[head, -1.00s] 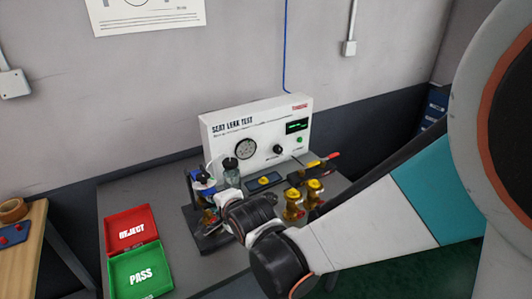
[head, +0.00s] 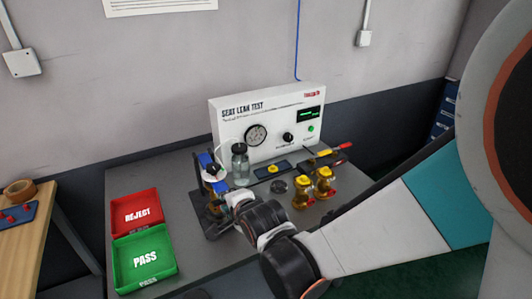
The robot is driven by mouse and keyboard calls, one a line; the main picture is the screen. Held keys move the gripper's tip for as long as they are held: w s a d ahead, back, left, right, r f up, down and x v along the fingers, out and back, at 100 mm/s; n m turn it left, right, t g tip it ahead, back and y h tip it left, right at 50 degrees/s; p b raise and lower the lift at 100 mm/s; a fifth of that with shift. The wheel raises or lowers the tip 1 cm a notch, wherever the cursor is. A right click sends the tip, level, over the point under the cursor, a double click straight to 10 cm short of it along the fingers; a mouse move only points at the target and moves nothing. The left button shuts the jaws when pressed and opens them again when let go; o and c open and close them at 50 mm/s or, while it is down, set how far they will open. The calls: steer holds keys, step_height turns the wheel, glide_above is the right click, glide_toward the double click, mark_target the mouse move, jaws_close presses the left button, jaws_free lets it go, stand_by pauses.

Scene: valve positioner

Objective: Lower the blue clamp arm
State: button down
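The blue clamp arm (head: 206,161) is on the dark fixture (head: 199,213) at the left part of the bench. Its blue part shows at the fixture's top, behind and above my gripper; a white piece sits just beside it. My gripper (head: 229,199) is at the right front of the fixture, below the blue part, coming in from the right. Its fingers are small and partly lost against the fixture, so I cannot tell whether they are open, shut or touching it. The lower part of the fixture is partly hidden by my wrist.
A glass jar with a dark lid (head: 240,166) stands right behind the fixture. The white leak tester (head: 268,130) is at the back. Brass valves (head: 316,185) stand to the right, close to my arm. Red REJECT (head: 136,214) and green PASS (head: 144,262) trays lie at left.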

steer(key=c, duration=1.6)
jaws_free()
steer(key=shift+s+d+f, duration=0.2)
steer(key=shift+d+f, duration=0.05)
steer(key=shift+f, duration=0.2)
steer(key=shift+r, duration=0.1)
steer(key=shift+w+a+r, duration=0.1)
steer(key=shift+w, duration=0.05)
